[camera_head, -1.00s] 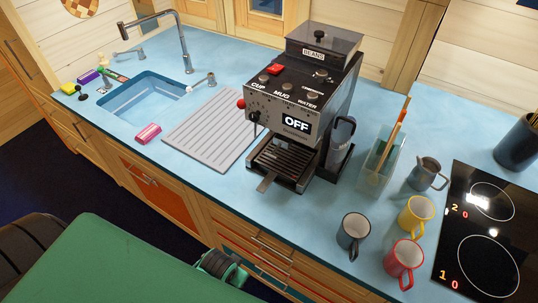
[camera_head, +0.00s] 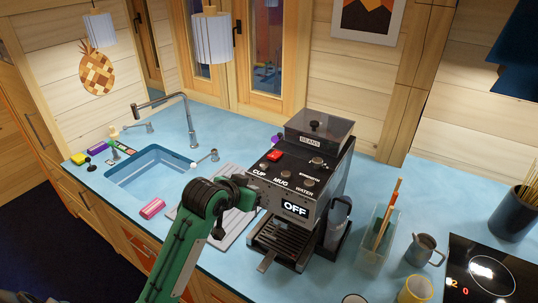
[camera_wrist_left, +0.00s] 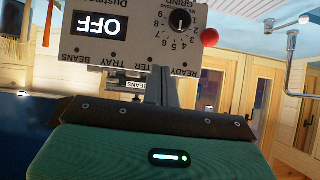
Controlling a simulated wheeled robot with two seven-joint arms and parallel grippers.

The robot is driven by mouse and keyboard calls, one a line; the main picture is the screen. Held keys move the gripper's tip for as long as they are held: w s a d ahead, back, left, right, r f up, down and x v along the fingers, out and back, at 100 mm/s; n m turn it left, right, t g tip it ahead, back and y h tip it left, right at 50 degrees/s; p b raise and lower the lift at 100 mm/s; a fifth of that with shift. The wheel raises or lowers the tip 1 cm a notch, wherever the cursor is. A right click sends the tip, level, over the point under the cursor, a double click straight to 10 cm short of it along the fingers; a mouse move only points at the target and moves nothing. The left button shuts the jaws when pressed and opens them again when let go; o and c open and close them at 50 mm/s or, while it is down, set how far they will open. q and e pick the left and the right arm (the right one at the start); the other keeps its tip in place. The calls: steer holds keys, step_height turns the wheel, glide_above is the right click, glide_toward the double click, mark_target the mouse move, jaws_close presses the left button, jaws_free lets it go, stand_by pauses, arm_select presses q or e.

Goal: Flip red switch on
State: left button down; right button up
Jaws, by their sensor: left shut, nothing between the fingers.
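The coffee machine (camera_head: 300,180) stands on the blue counter, its display (camera_head: 295,208) reading OFF. The red switch (camera_head: 274,155) is on its top panel, at the back left above the CUP label. My left gripper (camera_head: 250,192) is at the left of the machine's front; its fingertips are hard to make out there. In the left wrist view its fingers (camera_wrist_left: 165,88) are shut and empty, in front of the upside-down front panel (camera_wrist_left: 140,45). The red ball knob (camera_wrist_left: 210,38) shows beside that panel. The red switch does not show in the wrist view. My right gripper is out of view.
A sink (camera_head: 150,170) with a tall tap (camera_head: 190,125) lies to the left, with a pink sponge (camera_head: 152,208) in front. A glass holder (camera_head: 380,240), a grey jug (camera_head: 424,250) and a yellow mug (camera_head: 415,290) stand to the right, near the black hob (camera_head: 490,275).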

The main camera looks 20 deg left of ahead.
arm_select(q)
steer(key=w+a+r+t, duration=0.2)
steer(key=w+r, duration=0.4)
steer(key=r, duration=0.4)
steer(key=shift+a, duration=0.15)
